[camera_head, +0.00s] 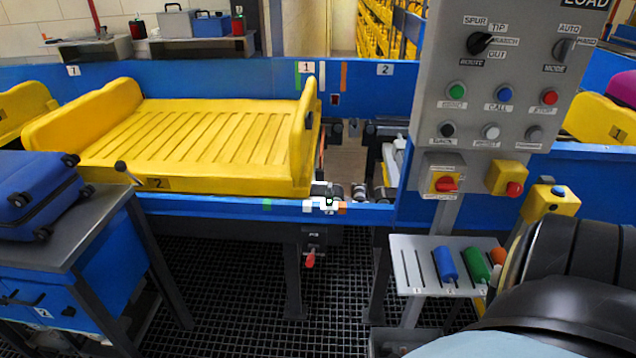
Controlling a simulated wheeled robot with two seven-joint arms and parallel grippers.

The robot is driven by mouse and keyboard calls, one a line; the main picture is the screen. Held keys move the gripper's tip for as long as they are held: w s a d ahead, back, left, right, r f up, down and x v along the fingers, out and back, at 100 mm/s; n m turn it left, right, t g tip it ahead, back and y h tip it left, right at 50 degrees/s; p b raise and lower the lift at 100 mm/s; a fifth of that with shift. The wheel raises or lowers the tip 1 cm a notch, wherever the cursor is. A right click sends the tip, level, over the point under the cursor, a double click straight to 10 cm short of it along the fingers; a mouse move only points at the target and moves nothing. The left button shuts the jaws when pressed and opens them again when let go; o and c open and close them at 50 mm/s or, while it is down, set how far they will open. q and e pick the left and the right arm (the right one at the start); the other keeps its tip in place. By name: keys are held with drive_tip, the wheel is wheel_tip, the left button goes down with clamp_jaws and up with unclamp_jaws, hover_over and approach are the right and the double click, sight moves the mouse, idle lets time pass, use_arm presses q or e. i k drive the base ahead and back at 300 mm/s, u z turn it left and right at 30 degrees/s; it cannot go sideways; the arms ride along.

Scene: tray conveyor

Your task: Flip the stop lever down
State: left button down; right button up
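A lever with a black ball knob (120,166) stands tilted at the front edge of the conveyor, by the left front corner of the yellow tray (162,184). A small red-tipped handle (310,260) hangs below the front rail near the gap in the conveyor. No readable label tells which of these is the stop lever. An arm of mine fills the lower right corner, but its gripper is not visible. My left gripper is out of view. Nothing of mine touches either lever.
A grey control panel (500,60) with buttons and knobs stands at the right. Below it is a small slotted shelf (410,272) with coloured cylinders. A blue suitcase (40,190) lies on a grey-topped cart (95,235) at left. Dark grating floor is open between cart and shelf.

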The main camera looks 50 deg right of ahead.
sight(309, 261)
drive_tip(key=z, duration=1.1)
drive_tip(key=i, duration=1.1)
drive_tip(key=z, duration=1.1)
